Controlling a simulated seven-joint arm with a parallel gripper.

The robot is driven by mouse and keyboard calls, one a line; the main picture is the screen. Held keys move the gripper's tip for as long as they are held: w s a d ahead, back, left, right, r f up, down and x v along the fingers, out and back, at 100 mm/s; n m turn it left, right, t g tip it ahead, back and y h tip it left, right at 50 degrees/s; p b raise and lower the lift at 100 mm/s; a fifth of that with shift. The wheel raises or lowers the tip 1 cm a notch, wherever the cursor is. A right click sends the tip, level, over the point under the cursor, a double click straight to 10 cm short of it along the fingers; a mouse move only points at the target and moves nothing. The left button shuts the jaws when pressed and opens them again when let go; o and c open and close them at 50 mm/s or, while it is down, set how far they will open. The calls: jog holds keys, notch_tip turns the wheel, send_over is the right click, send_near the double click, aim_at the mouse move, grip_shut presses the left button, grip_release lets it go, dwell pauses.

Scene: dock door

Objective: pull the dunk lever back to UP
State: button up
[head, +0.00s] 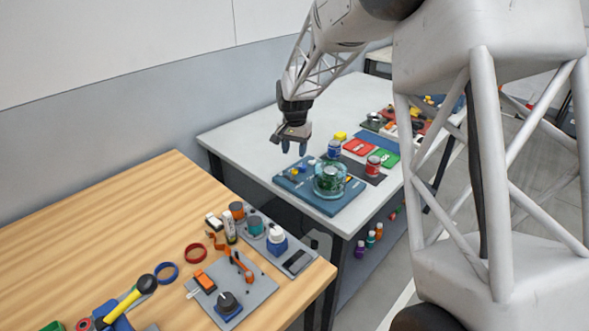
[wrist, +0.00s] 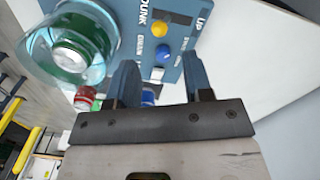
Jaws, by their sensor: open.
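The blue dunk station (head: 322,206) stands on the white table in the head view. In the wrist view its blue panel (wrist: 130,12) shows a dark slot (wrist: 176,18) between the words DUNK, left, and UP, right. A yellow knob (wrist: 160,28) sits at the slot's lower edge, nearer the DUNK end; it looks like the lever's handle. A blue knob (wrist: 162,57) is below it. My gripper (head: 293,149) is open and empty, fingers down, above the panel's far left part. In the wrist view its fingertips (wrist: 160,72) are spread on either side of the knobs, apart from the yellow one.
A blue can (head: 334,149), a red can (head: 373,165) and red and green boxes are close by. The white table left of my gripper is clear.

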aim_at(293, 175)
jog(key=shift+f, duration=0.1)
jog(key=shift+f, duration=3.8)
jog(key=shift+c, duration=0.2)
grip_shut()
